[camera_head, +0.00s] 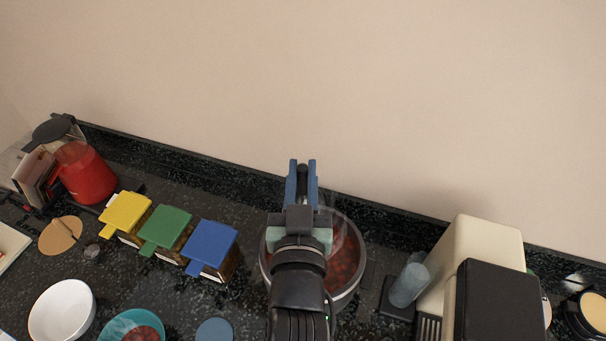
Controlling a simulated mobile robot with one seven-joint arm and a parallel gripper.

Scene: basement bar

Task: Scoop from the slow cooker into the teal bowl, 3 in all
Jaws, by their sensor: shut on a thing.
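The slow cooker (352,291) is a round pot with a pale metal rim and chunky red-brown food inside. My gripper (302,177) is above it, with blue fingers pointing toward the wall. It is shut on a dark utensil handle (302,172), whose tip shows between the fingers. The utensil's lower end is hidden by my gripper and arm, so I cannot tell whether it carries food. My arm also covers the middle of the pot. The teal bowl (108,328) is at the bottom left, cut by the picture edge, with red-brown food in it.
A white bowl (62,311) stands left of the teal bowl. Yellow (126,211), green (166,229) and blue-lidded (212,245) boxes stand behind. A red kettle (85,175) is far left. A glass (409,284) and a cream appliance (478,257) stand right of the pot.

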